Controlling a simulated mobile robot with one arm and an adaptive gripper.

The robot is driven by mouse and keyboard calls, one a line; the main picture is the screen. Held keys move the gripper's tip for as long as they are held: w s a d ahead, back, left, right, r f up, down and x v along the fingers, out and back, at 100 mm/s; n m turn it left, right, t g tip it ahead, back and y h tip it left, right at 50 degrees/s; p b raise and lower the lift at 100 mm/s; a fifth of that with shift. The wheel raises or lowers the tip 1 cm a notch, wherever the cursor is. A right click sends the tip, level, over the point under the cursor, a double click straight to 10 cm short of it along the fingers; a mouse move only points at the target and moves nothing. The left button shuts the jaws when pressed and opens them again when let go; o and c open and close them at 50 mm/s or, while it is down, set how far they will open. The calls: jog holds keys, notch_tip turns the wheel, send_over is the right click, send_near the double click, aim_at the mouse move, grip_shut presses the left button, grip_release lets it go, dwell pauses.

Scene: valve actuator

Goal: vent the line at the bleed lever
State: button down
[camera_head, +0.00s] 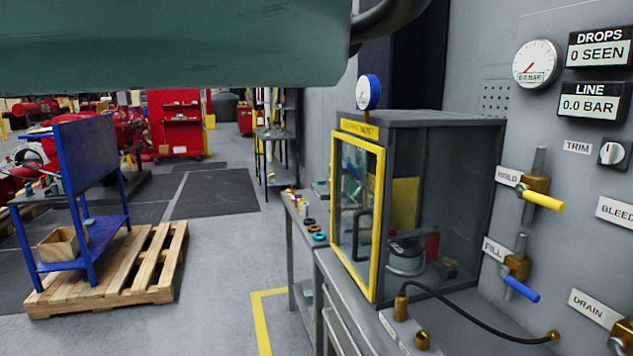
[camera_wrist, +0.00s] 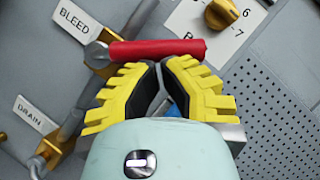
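The bleed lever has a red handle (camera_wrist: 155,50) and lies nearly crosswise in the wrist view, beside the BLEED label (camera_wrist: 77,20). My gripper (camera_wrist: 159,65) has yellow ribbed fingers with dark inner pads. Its tips are close together, with only a narrow gap, and the red handle lies across just past them, not visibly between them. Whether the fingers touch the handle I cannot tell. In the head view the BLEED label (camera_head: 615,210) shows at the right edge, and the lever is out of view. The LINE display (camera_head: 594,102) reads 0.0 BAR and the DROPS display (camera_head: 599,48) reads 0 SEEN.
The yellow-handled HOLD lever (camera_head: 542,199) and blue-handled FILL lever (camera_head: 521,289) stick out from the panel. A DRAIN label (camera_wrist: 36,115) sits below BLEED. A yellow-framed cabinet (camera_head: 440,215) stands left of the panel. Open floor (camera_head: 215,275) lies further left.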

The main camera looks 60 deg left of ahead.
jog(key=w+a+r+n+g+y+p, duration=0.1)
jog(key=a+r+n+g+p, duration=0.2)
jog(key=n+p, duration=0.6)
jog(key=shift+a+r+g+y+p, duration=0.4)
jog(key=shift+r+g+p, duration=0.15)
jog(key=shift+r, duration=0.2)
jog(key=shift+w, duration=0.1)
